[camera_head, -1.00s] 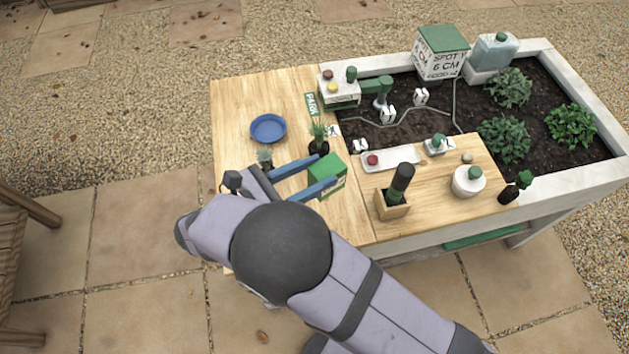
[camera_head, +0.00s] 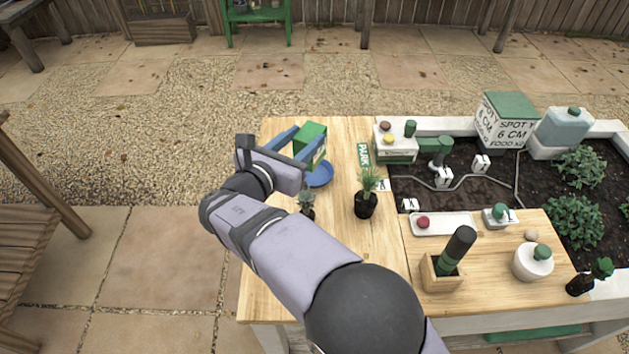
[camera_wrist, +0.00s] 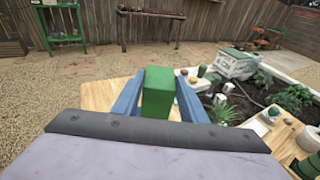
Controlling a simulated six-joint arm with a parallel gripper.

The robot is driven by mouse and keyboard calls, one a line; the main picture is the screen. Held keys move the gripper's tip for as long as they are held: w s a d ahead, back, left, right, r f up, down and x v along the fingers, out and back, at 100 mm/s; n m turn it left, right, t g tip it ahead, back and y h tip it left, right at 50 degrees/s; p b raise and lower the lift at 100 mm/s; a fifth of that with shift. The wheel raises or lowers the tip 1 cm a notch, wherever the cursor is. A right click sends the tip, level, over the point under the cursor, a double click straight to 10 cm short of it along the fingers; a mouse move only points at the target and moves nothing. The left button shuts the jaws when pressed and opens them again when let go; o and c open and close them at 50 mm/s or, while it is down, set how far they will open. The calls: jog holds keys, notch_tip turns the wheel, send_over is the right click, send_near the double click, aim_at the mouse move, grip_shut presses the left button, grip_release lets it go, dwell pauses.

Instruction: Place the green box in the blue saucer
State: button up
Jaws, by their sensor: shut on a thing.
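The green box (camera_head: 311,141) is held between the blue fingers of my gripper (camera_head: 297,143), which is shut on it. The box also shows between the fingers in the wrist view (camera_wrist: 157,92). In the head view the box appears above and partly in front of the blue saucer (camera_head: 321,174), covering the saucer's far left part. How high the box is over the saucer is hard to tell.
A potted grass plant (camera_head: 366,197) and a small potted succulent (camera_head: 307,205) stand near the saucer. A white control box (camera_head: 396,148) with coloured knobs stands to the right. A wooden holder (camera_head: 443,274) and a white jar (camera_head: 532,263) stand at the front right.

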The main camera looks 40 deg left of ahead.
notch_tip(320, 180, down, 8)
jog(key=a+n+y, duration=0.1)
jog(key=a, duration=0.1)
jog(key=shift+w+a+g+y, duration=0.15)
jog(key=shift+a+g+y, duration=0.15)
jog(key=shift+a, duration=0.05)
dwell(0.7)
jog(key=shift+f+b, duration=0.45)
jog(key=shift+f, duration=0.2)
jog(key=o, duration=1.1)
